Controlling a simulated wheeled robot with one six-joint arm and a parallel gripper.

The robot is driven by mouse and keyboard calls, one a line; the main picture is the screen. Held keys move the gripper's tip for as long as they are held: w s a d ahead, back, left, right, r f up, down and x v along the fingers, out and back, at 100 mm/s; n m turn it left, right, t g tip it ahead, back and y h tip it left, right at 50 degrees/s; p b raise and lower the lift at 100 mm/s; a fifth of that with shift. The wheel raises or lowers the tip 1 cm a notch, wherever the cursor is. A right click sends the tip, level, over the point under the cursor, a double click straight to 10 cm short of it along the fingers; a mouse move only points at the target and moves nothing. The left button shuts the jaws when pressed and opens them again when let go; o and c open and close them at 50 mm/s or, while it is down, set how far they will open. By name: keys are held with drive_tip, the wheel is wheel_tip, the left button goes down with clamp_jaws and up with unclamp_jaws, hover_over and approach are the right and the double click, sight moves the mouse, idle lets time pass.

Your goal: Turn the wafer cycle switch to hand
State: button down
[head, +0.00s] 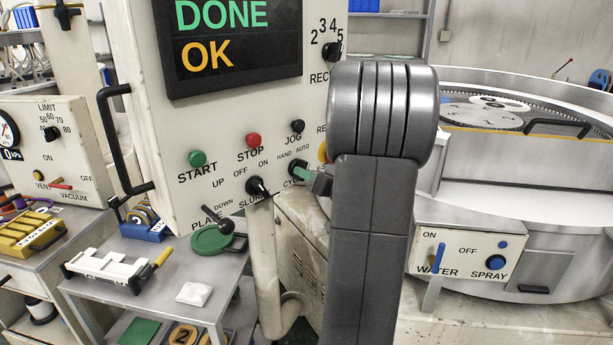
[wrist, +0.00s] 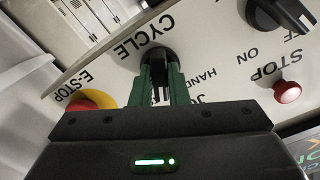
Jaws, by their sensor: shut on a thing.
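The CYCLE switch (head: 296,165) is a black rotary knob low on the pale control panel, with HAND and AUTO printed above it. In the wrist view the black knob (wrist: 157,60) sits between the green fingers of my gripper (wrist: 158,88). The fingers are shut on the knob, one on each side. The CYCLE lettering shows beside it, and the HAND lettering is partly covered by a finger. In the head view my gripper (head: 304,173) reaches the knob from the right. I cannot tell clearly which mark the knob points to.
The slurry switch (head: 259,188) is left of the knob. The red STOP button (head: 253,140), black JOG button (head: 297,126) and green START button (head: 197,158) are above. The E-STOP (wrist: 88,100) is close by. A screen (head: 225,40) reads DONE OK.

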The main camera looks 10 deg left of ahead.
drive_tip(key=n+b, duration=0.9)
drive_tip(key=n, duration=0.2)
drive_tip(key=shift+w+d+f, duration=0.1)
drive_tip(key=shift+n, duration=0.3)
idle(0.4)
drive_tip(key=c, duration=1.4)
unclamp_jaws()
drive_tip(key=v, duration=1.3)
drive_tip(key=shift+s+d, duration=0.3)
